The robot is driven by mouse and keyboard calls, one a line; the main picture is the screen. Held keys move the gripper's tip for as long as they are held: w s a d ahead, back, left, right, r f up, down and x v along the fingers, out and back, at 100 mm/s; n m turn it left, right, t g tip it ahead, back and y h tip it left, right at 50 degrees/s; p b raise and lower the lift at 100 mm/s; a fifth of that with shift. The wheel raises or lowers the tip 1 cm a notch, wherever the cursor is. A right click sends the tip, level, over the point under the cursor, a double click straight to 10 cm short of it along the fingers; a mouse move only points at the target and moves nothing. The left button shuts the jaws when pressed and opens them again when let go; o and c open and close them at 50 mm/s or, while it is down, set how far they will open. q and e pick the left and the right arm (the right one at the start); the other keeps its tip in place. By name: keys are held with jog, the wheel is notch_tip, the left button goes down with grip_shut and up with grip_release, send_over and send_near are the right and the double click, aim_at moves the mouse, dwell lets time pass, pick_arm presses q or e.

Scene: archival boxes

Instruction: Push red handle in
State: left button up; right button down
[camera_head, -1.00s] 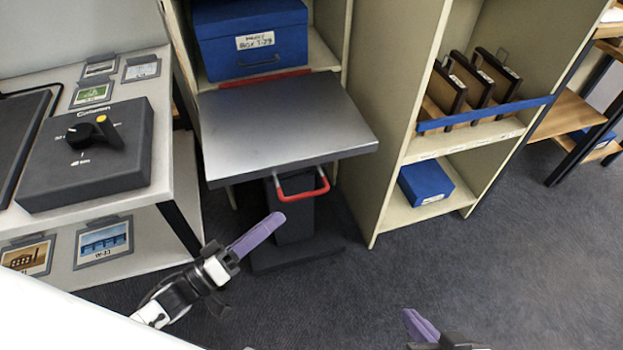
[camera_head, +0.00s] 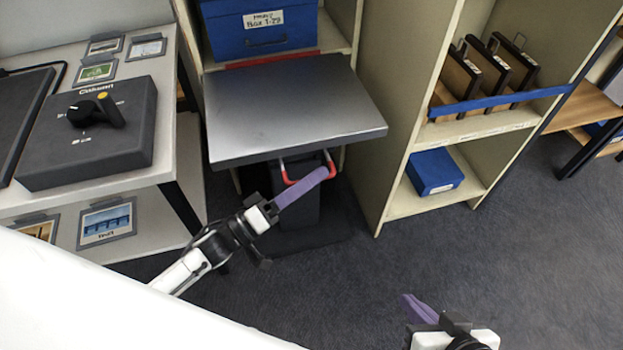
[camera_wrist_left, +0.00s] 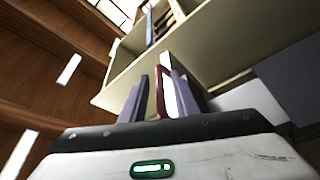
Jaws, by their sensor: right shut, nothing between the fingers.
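The red handle (camera_head: 285,174) is a U-shaped bar that sticks out under the front edge of a grey platform (camera_head: 290,110). My left gripper (camera_head: 318,176) has its purple fingers at the handle, overlapping its front bar in the head view. In the left wrist view the red handle (camera_wrist_left: 161,88) shows between the two fingers, which stand apart. I cannot tell whether they touch it. My right gripper (camera_head: 409,300) is shut and empty, low over the floor and away from the handle.
A blue labelled box (camera_head: 262,30) sits on the shelf behind the platform. A counter (camera_head: 190,130) with a dark knob box (camera_head: 95,145) stands at left. A shelf (camera_head: 470,135) with binders (camera_head: 495,65) and a small blue box (camera_head: 433,171) stands at right. The floor in front is clear.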

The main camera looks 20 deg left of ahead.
pick_arm(q)
jog(key=shift+c, duration=0.4)
grip_shut()
jog(key=shift+w, duration=0.1)
jog(key=w+a, duration=0.2)
jog(key=shift+w, duration=0.35)
jog(key=shift+o, duration=0.4)
grip_release()
